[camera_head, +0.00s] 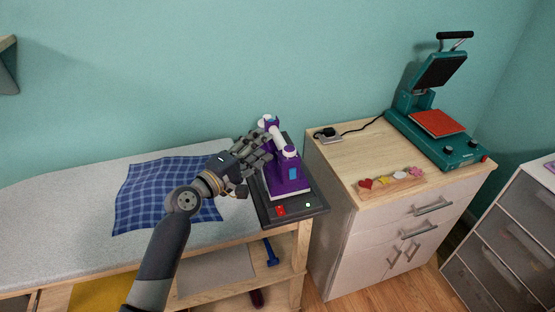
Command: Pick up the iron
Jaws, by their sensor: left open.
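The purple and white iron (289,175) stands on a dark grey base (312,203) at the right end of the ironing table, with its white handle toward the wall. My left gripper (264,148) is open, with its fingers at the left side of the iron's handle. I cannot tell whether the fingers touch the handle. The hand hides part of the base's left side. My right gripper is not in view.
A blue checked cloth (140,196) lies on the grey ironing table (60,215), partly under my left arm. To the right, a wooden cabinet (345,160) bears a teal heat press (455,148) and a socket with a cable (328,134). A drawer unit (508,222) stands far right.

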